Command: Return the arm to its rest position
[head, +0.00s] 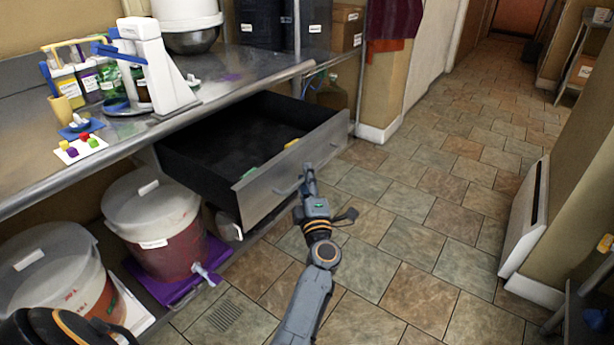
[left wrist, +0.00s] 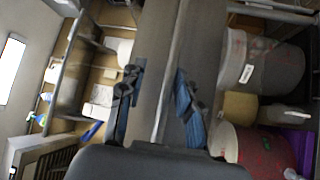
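The forearm reaches up from the bottom of the head view. The drawer has a dark interior, with small green and yellow items near its front.
The steel counter (head: 225,88) above the drawer carries a white stand (head: 152,62), bottles and a card of coloured cubes (head: 80,147). Lidded buckets (head: 152,225) stand on the low shelf at left. The tiled floor (head: 420,235) to the right is open, up to a white wall panel (head: 524,220).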

